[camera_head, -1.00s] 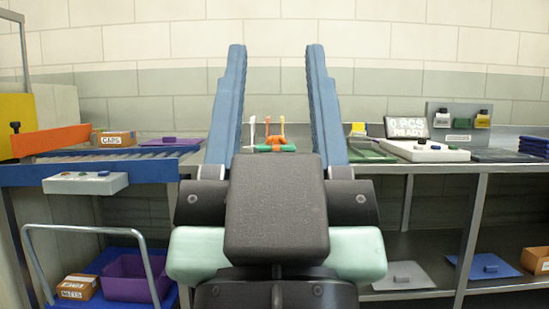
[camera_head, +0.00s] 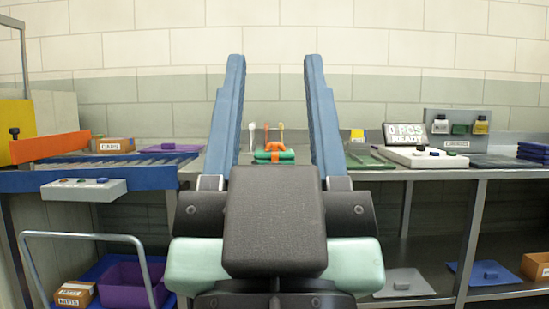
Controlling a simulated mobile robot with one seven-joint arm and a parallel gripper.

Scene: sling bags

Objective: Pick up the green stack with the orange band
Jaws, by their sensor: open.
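The green stack (camera_head: 262,156) sits on the grey bench straight ahead, with an orange band (camera_head: 275,147) around its middle. Thin upright pieces in white, orange and yellow show just behind or above it; I cannot tell if they are attached. My gripper (camera_head: 273,62) is open, its two long blue fingers pointing forward. In the picture the stack lies in the gap between the fingers, farther off and lower than the tips. Nothing is between the fingers. The black body of my gripper hides the bench in front of the stack.
A roller conveyor (camera_head: 130,161) with an orange bar (camera_head: 50,147) stands at the left. On the right bench are a green tray (camera_head: 370,158), a white control box (camera_head: 430,157) and a sign (camera_head: 405,134). A purple bin (camera_head: 130,285) sits on a cart below left. A wall closes the back.

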